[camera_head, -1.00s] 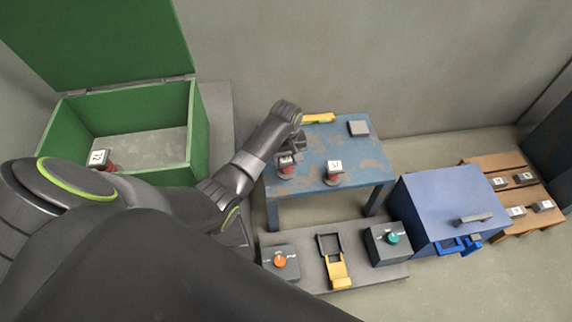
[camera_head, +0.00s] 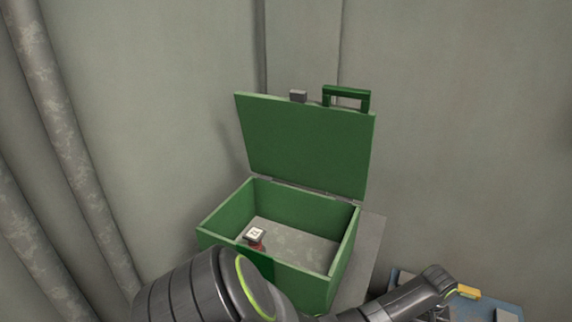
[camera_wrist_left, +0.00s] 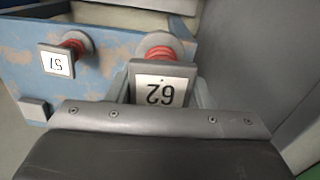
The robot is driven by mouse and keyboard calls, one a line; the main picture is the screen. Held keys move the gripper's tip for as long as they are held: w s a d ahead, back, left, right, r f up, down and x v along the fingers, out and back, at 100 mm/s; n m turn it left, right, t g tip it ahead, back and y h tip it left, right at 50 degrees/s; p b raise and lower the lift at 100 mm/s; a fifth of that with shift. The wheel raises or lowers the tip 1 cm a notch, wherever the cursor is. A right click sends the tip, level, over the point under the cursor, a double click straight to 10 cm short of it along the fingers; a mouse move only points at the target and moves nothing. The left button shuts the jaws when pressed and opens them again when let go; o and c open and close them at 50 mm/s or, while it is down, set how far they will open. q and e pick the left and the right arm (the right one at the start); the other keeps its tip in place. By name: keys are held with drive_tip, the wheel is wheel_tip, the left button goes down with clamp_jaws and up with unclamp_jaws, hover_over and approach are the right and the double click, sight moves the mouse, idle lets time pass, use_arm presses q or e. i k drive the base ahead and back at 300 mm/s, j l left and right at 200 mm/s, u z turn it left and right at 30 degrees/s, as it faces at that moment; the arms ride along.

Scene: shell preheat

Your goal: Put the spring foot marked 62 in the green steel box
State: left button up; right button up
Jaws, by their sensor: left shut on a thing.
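The spring foot marked 62 (camera_wrist_left: 163,88) has a grey plate with a white label and a red spring. In the left wrist view it is between the fingers of my left gripper (camera_wrist_left: 165,84), which is shut on it. It is over or on the blue table (camera_wrist_left: 112,84); I cannot tell whether it touches. The green steel box (camera_head: 348,258) stands with its lid (camera_head: 305,145) raised, to the left of my left arm's far end in the head view. My right gripper is not in view.
Another spring foot (camera_head: 255,236) with a white label stands inside the box, near its left front. A spring foot marked 57 (camera_wrist_left: 57,62) stands on the blue table, beside the held one. A grey block (camera_wrist_left: 34,108) lies on that table. Walls close in behind the box.

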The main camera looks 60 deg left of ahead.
sight(309, 263)
drive_tip(key=k+l+z, duration=0.1)
drive_tip(key=z, duration=0.35)
drive_tip(key=k+l+z, duration=0.15)
drive_tip(key=z, duration=0.25)
drive_tip(key=k+l+z, duration=0.1)
drive_tip(key=z, duration=0.35)
drive_tip(key=k+l+u, duration=0.1)
drive_tip(key=u, duration=0.3)
drive_tip(key=k+u, duration=0.1)
drive_tip(key=u, duration=0.35)
drive_tip(key=k+u, duration=0.1)
drive_tip(key=u, duration=0.3)
drive_tip(key=k+u, duration=0.1)
drive_tip(key=u, duration=0.3)
drive_tip(key=k+u, duration=0.1)
drive_tip(key=u, duration=0.35)
